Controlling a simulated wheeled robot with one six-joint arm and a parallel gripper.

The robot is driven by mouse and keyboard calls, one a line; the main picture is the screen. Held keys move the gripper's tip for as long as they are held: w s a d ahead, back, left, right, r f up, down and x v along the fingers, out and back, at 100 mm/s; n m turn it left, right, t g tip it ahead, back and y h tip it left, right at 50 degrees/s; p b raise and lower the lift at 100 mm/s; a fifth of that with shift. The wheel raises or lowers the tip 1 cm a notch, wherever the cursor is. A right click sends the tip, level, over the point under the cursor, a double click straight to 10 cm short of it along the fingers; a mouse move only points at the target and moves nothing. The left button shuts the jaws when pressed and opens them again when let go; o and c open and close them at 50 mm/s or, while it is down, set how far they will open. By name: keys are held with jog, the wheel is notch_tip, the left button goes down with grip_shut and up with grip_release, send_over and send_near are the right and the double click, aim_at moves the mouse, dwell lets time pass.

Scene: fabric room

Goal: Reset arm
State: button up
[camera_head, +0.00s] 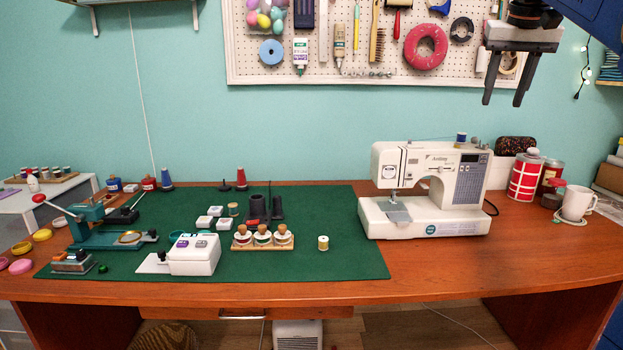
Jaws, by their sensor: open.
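My gripper (505,100) hangs at the upper right of the head view, in front of the wall and pegboard. Its two dark fingers point down and stand apart, with nothing between them. It is high above the right part of the wooden table (440,258), clear of everything on it. Part of my arm shows at the top right corner.
A white sewing machine (432,190) stands right of the green mat (340,262). The mat holds a white box (192,255), a jar rack (262,248), a spool (323,243) and a teal press (110,235). Red canisters (525,176) and a mug (577,203) stand far right.

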jog(key=s+a+f+n, duration=0.1)
jog(key=s+a+f, duration=0.3)
jog(key=s+f, duration=0.6)
jog(key=s+a+f+n+y, duration=0.1)
jog(key=s+a+f, duration=0.4)
jog(key=s+f, duration=0.5)
jog(key=s+a+f+n, duration=0.1)
jog(key=s+a+f, duration=0.3)
jog(key=s+f, duration=0.6)
notch_tip(320, 180, down, 13)
jog(key=shift+a+f+n, duration=0.1)
jog(key=shift+a+n, duration=0.05)
jog(key=shift+n, duration=0.15)
jog(key=shift+c, duration=1.4)
